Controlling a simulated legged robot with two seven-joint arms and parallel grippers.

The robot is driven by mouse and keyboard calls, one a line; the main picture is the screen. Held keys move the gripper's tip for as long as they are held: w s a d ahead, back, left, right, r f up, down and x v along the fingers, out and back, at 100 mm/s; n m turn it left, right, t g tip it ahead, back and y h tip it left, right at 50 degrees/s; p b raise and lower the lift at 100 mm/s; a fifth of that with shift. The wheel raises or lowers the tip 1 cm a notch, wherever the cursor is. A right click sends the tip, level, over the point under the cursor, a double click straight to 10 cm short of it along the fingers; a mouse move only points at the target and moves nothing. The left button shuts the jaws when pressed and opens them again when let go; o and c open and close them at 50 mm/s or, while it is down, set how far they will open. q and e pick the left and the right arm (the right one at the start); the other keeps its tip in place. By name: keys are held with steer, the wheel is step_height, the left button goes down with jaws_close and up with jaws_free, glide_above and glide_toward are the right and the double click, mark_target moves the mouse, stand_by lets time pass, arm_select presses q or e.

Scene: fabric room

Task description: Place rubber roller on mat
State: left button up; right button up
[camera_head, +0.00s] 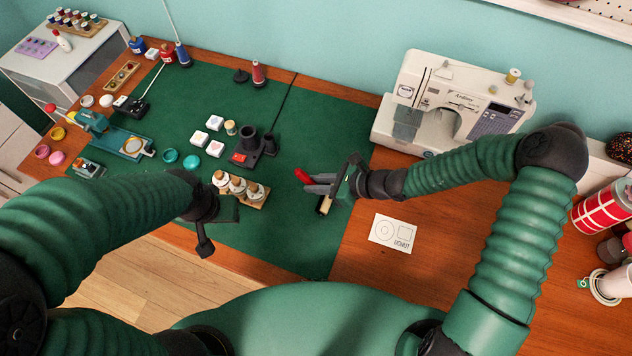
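The rubber roller has a red handle (302,176) and a pale cylinder (324,206) with dark ends. Its middle is hidden by my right gripper (318,185), whose grey fingers appear closed around the handle. The roller is over or on the right part of the dark green mat (300,235); I cannot tell whether it touches. My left gripper (204,243) is over the mat's front edge, pointing down, with no object visible in it; its finger gap is not clear.
A wooden holder with white spools (240,190) stands beside my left gripper. A black device with a red switch (248,152) is behind it. A sewing machine (445,105) stands at the back right. A donut card (393,233) lies right of the mat. The mat's front right is clear.

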steer(key=o, duration=0.4)
steer(key=shift+f, duration=0.1)
